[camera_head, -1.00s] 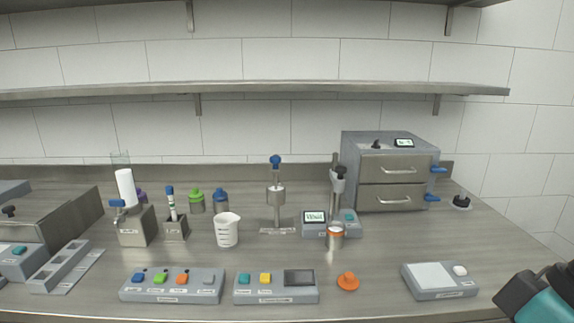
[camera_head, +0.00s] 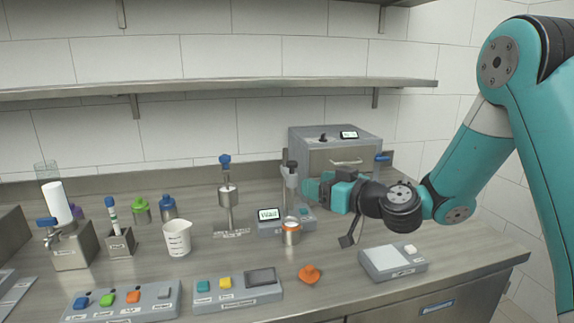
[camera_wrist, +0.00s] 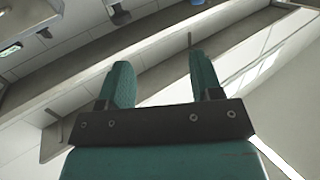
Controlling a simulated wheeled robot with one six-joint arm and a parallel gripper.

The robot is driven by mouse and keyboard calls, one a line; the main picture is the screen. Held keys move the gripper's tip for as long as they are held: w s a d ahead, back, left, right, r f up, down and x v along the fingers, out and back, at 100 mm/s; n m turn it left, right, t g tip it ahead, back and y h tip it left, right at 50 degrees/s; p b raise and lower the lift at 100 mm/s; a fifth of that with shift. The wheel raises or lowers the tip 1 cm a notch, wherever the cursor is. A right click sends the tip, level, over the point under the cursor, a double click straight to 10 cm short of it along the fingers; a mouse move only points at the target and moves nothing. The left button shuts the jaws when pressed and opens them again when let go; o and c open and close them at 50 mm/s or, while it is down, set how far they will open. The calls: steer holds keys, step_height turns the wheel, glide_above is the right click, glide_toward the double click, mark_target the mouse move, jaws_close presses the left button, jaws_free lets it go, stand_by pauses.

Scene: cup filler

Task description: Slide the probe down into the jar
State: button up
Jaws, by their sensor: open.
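The probe stand (camera_head: 290,196) rises from a grey base with a small lit screen (camera_head: 268,214); a dark-topped probe holder (camera_head: 290,168) sits high on its post. The jar (camera_head: 291,236), a small cylinder with an orange band near its rim, stands upright in front of the post. Whether the probe's tip is inside the jar cannot be told. My gripper (camera_head: 312,188) is at the right of the post, close to it; contact is unclear. In the wrist view my gripper (camera_wrist: 162,82) shows two teal fingers apart with nothing between them.
An orange lid (camera_head: 310,274) lies in front of the jar, and a scale (camera_head: 392,262) stands to the right. A white beaker (camera_head: 177,238) and a blue-knobbed stand (camera_head: 228,195) are to the left.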

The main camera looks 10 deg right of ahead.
mark_target(288, 173)
steer(key=w+d+m+t+h+p, duration=0.1)
steer(key=w+d+m+t+h, duration=0.1)
steer(key=w+d, duration=0.15)
steer(key=shift+n, duration=0.3)
steer(key=p+x, duration=0.3)
steer(key=x, duration=0.1)
steer(key=p+x, duration=0.3)
steer(key=x, duration=0.2)
steer(key=f+p+x, duration=0.1)
steer(key=p+x, duration=0.2)
steer(key=x, duration=0.2)
steer(key=shift+a, duration=0.25)
steer(key=shift+x, duration=0.75)
steer(key=shift+f, duration=0.1)
jaws_close()
steer(key=shift+f, duration=0.1)
